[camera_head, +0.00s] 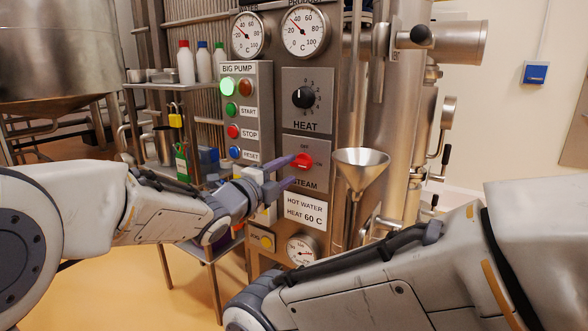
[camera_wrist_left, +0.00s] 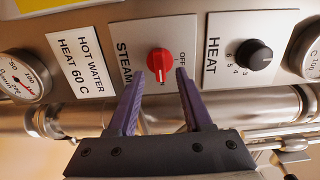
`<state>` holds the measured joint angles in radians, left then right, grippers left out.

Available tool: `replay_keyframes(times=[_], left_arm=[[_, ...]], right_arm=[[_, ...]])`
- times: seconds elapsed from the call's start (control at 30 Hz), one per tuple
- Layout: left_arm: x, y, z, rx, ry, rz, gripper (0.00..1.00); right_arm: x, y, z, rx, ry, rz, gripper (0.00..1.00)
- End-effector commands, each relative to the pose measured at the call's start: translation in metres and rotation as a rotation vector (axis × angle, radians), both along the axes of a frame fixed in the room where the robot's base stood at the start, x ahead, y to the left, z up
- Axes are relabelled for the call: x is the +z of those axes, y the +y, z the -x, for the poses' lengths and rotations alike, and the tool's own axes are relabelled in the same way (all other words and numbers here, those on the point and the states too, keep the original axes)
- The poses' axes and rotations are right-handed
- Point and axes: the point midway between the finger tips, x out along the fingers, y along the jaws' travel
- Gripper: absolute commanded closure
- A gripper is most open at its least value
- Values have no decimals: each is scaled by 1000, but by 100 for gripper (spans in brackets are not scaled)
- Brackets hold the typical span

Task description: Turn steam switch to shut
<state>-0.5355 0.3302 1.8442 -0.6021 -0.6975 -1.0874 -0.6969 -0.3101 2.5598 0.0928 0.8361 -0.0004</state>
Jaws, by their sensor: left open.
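The red steam switch (camera_head: 303,161) sits on a grey plate marked STEAM, below the black heat knob (camera_head: 304,97). In the left wrist view the red switch (camera_wrist_left: 160,61) has an OFF label beside it on the right. Its pale mark seems to point down in that view, away from OFF. My left gripper (camera_head: 288,171) is open, with purple fingers reaching to the panel. In the left wrist view the fingertips (camera_wrist_left: 161,73) are on either side of the switch's near edge; I cannot tell whether they touch it. My right gripper is out of view.
The pump buttons (camera_head: 232,131) are on a box left of the plates. A steel funnel (camera_head: 360,168) stands close on the right. A shelf with bottles (camera_head: 186,62) is behind my left arm. My right arm fills the lower right.

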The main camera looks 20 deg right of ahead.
Motion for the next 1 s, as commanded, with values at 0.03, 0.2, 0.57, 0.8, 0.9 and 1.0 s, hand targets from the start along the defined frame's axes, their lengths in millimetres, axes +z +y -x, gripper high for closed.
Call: replay_keyframes(times=[0.03, 0.2, 0.57, 0.8, 0.9, 1.0], left_arm=[[-1, -8, -5, -3, 0, 0, 50], [0, -23, -17, -1, 0, 0, 50], [0, -28, -21, 0, 1, 0, 50], [0, -27, -21, 0, 1, 0, 100], [0, -27, -21, 0, 3, 1, 100], [0, -27, -21, 0, 10, 7, 100]], right_arm=[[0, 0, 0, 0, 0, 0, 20], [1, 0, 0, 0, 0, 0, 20], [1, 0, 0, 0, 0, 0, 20], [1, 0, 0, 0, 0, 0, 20], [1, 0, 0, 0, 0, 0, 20], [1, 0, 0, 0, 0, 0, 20]])
